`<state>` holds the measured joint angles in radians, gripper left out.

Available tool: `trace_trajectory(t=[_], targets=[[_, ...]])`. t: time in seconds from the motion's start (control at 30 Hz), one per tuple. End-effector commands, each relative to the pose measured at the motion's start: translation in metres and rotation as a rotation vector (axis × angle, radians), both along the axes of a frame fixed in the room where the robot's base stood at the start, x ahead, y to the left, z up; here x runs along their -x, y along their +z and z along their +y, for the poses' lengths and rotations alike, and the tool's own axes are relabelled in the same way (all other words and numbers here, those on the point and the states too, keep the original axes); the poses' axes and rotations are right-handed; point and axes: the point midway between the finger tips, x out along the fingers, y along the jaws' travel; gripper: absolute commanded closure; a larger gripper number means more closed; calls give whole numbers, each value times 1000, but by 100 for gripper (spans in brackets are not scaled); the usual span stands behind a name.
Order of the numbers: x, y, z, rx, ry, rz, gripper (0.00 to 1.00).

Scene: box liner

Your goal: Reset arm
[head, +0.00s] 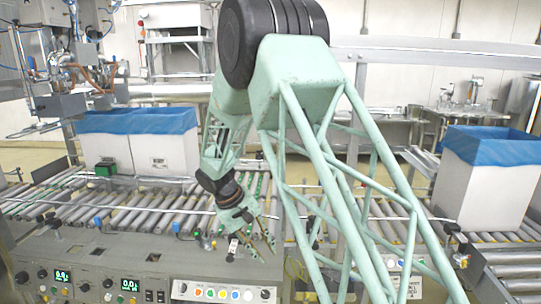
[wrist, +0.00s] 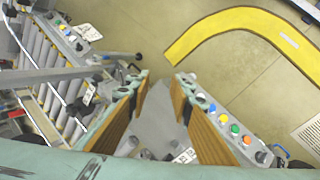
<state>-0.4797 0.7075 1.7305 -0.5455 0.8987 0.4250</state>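My gripper (head: 256,240) hangs at the end of my green lattice arm in the head view. It points down and to the right, in front of the roller conveyor and above the control panel. In the wrist view my gripper (wrist: 160,110) has its two brown-padded fingers spread apart. Nothing shows between the pads but the scene below, so it is open and empty. The gripper looks clear of the conveyor and panel, though its exact height is hard to tell.
White boxes with blue liners (head: 165,150) stand on the left conveyor (head: 130,205). Another lined box (head: 485,180) stands on the right conveyor. A control panel (head: 215,292) with coloured buttons lies in front. A yellow curved floor stripe (wrist: 215,30) crosses open floor in the wrist view.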

Motion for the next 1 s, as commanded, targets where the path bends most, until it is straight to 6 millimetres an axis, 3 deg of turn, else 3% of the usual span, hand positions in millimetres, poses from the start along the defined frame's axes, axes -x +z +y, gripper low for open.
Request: trace_trajectory(t=[0.3,1.0], targets=[[22,59,-34,-43,-43,-16,80],[91,165,-102,-140,-126,-53,80]])
